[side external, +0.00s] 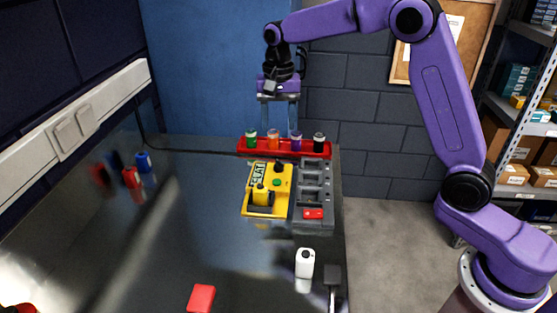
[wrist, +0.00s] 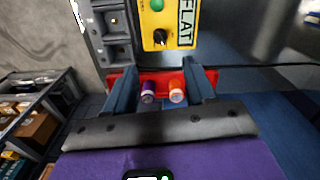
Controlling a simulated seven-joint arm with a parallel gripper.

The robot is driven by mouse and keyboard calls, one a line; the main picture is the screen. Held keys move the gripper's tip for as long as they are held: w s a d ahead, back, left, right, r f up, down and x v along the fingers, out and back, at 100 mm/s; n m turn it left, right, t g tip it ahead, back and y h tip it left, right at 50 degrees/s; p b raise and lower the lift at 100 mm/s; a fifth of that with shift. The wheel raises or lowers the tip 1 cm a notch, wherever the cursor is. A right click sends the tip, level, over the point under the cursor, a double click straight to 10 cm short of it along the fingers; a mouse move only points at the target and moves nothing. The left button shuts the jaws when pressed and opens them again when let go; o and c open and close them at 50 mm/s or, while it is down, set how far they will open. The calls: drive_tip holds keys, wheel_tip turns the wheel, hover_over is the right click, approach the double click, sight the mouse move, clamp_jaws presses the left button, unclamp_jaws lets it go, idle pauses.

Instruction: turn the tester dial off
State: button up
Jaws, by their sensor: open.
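The yellow tester (side external: 284,205) lies on the dark bench, with a label reading "FLAT". Its black dial (side external: 279,167) is at the far end, near a green button or lamp (side external: 277,182). In the wrist view the dial (wrist: 160,37) shows at the top centre with a pale mark on it; I cannot tell which setting it points to. A yellow block with a dark base (side external: 260,195) sits on the tester's near part. My gripper (side external: 279,126) is open and empty, pointing down above the bottle rack, behind and above the dial. Its fingers also show in the wrist view (wrist: 162,76).
A red rack (side external: 243,153) holds several capped bottles just behind the tester. A grey compartment tray (side external: 299,222) with a red piece (side external: 313,213) adjoins its right. The bench's left middle is clear.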

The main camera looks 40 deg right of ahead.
sight(278, 162)
wheel_tip(278, 162, down, 12)
drive_tip(key=shift+f, duration=0.15)
idle(0.3)
clamp_jaws()
